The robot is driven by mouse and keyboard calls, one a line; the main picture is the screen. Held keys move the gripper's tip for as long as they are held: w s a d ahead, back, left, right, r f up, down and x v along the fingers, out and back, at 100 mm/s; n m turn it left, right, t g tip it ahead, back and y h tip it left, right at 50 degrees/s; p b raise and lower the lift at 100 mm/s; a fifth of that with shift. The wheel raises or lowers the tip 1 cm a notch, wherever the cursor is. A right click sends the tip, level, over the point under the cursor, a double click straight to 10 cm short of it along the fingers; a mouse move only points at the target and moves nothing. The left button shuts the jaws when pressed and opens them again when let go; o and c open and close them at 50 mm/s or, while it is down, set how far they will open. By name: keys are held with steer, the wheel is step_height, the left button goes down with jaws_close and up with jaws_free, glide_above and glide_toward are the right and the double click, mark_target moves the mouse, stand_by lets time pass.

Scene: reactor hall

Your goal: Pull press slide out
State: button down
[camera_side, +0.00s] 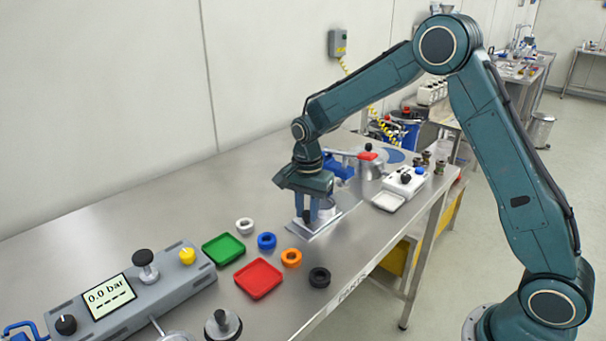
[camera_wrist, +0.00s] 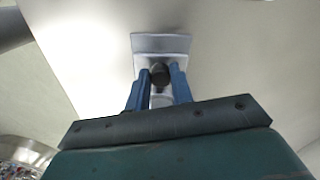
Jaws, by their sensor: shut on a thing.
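The press stands at the middle of the steel table, with a flat pale metal plate (camera_side: 299,233) at its foot. The plate also shows in the wrist view (camera_wrist: 160,43), ahead of my fingers. My gripper (camera_side: 311,214) is over this plate, pointing down. In the wrist view its two blue fingers (camera_wrist: 160,85) are shut on a dark round knob (camera_wrist: 160,72), which I take to be the press slide's handle. A pale bar runs back from the knob between the fingers. My gripper hides much of the press, so how far the slide is out cannot be told.
Green (camera_side: 223,248) and red (camera_side: 258,279) trays and several coloured rings lie left and in front. A grey gauge console (camera_side: 130,290) reads 0.0 bar. A white box with knobs (camera_side: 405,181) and a red-topped metal pot (camera_side: 369,166) stand behind right.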

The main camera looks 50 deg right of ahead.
steer(key=shift+a, duration=1.15)
steer(key=c, duration=1.2)
jaws_free()
steer(key=shift+r, duration=0.15)
steer(key=shift+r, duration=0.45)
step_height(320, 180, up, 13)
steer(key=shift+f, duration=0.15)
